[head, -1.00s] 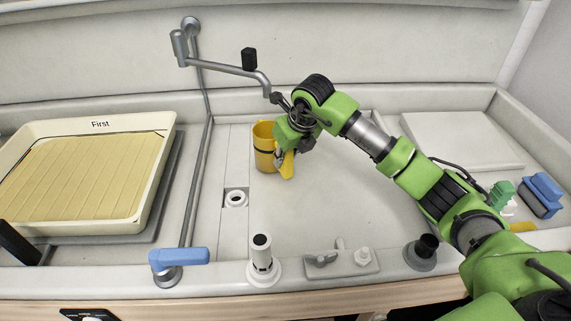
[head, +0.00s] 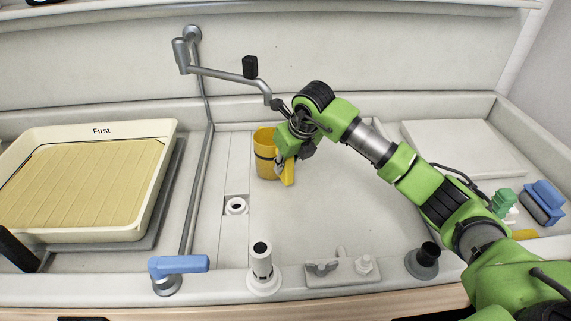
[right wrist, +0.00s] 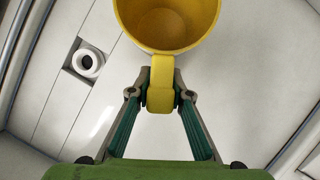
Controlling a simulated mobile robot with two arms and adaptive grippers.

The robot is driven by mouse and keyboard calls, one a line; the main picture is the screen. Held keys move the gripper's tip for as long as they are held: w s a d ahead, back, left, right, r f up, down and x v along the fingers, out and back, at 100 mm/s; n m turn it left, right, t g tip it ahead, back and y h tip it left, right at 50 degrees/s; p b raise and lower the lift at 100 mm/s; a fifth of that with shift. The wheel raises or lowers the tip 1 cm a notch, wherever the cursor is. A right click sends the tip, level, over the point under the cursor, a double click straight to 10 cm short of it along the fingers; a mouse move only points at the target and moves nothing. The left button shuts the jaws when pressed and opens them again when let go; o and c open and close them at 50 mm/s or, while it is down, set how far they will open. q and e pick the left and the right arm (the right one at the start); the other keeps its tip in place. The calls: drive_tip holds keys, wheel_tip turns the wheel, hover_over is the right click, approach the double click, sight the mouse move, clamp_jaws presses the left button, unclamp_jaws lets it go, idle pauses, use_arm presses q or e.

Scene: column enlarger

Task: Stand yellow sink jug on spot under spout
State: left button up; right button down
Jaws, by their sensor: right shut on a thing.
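The yellow jug (head: 265,157) stands upright in the sink in the head view, below the end of the grey swing spout (head: 266,90). My right gripper (head: 287,160) is shut on the jug's handle from the right. In the right wrist view the jug (right wrist: 168,22) shows its open, empty-looking mouth at the top, and the fingers of the right gripper (right wrist: 160,95) close on both sides of the handle. Any mark on the floor under the jug is hidden. I cannot tell whether the jug's base touches the floor. My left gripper is not in view.
A cream tray marked First (head: 90,232) stands at left. A drain (head: 236,206) lies in front of the jug. A white standpipe (head: 261,262) and a blue lever (head: 180,265) stand along the front edge. The sink floor right of the drain is clear.

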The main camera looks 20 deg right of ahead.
drive_tip(key=shift+f+b, duration=0.35)
drive_tip(key=shift+f, duration=0.15)
idle(0.7)
drive_tip(key=c, duration=1.8)
unclamp_jaws()
drive_tip(key=shift+s+r+p, duration=0.25)
drive_tip(key=shift+r+p, duration=0.2)
drive_tip(key=shift+r, duration=0.15)
drive_tip(key=shift+p+v, duration=1.15)
drive_tip(key=shift+v, duration=0.85)
drive_tip(key=shift+p+v, duration=0.75)
drive_tip(key=shift+v, duration=0.6)
